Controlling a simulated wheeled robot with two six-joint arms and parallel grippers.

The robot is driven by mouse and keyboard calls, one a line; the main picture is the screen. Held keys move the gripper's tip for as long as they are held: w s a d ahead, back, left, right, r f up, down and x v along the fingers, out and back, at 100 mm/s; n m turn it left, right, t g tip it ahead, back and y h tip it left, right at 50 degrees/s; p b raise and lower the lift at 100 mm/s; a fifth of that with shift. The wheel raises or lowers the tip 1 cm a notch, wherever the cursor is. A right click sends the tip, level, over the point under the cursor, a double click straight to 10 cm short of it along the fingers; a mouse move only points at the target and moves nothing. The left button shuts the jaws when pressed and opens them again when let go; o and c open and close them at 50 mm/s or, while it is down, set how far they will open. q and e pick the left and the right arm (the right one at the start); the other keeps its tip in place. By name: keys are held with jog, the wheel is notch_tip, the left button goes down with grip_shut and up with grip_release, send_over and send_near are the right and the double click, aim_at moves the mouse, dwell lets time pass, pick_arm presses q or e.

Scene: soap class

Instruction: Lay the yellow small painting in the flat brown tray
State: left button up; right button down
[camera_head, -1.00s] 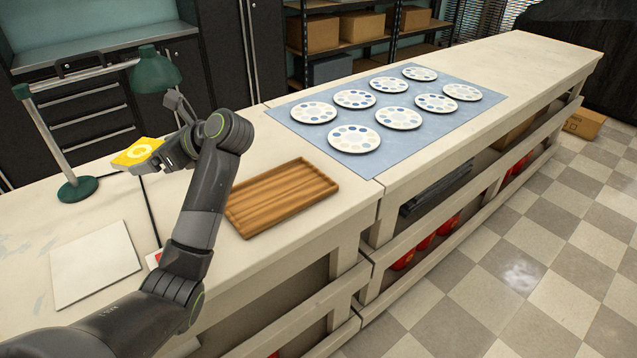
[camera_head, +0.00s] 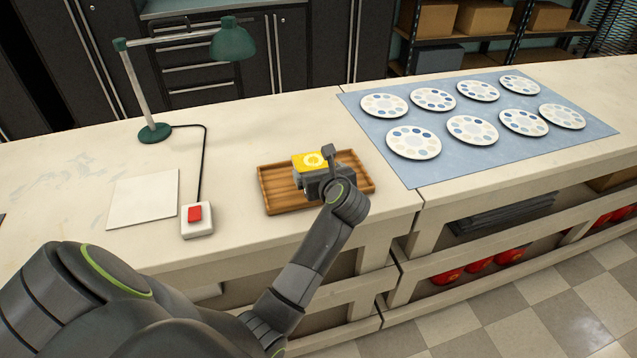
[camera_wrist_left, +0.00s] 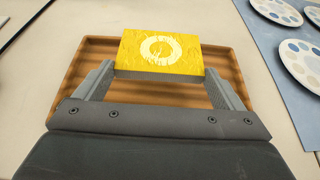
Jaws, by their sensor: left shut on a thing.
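The yellow small painting (camera_head: 308,161) is a flat yellow square with a pale ring on it. My left gripper (camera_head: 316,172) is shut on it, over the flat brown tray (camera_head: 276,203). In the left wrist view the painting (camera_wrist_left: 160,52) sits between the two fingers (camera_wrist_left: 160,76), face up, with the ribbed wooden tray (camera_wrist_left: 90,52) around and beneath it. The painting appears above the tray floor; the exact gap is hard to tell. My right gripper is in neither view.
A white switch box with a red button (camera_head: 196,219), a white sheet (camera_head: 145,198) and a green lamp (camera_head: 155,132) stand left of the tray. A blue mat (camera_head: 400,164) with several round palettes (camera_head: 413,142) lies to the right. The tray is near the counter's front edge.

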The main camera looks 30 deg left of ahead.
pick_arm(q)
jog(key=shift+d+f, duration=0.1)
jog(key=shift+f, duration=0.75)
notch_tip(320, 180, down, 3)
jog(key=shift+f, duration=0.1)
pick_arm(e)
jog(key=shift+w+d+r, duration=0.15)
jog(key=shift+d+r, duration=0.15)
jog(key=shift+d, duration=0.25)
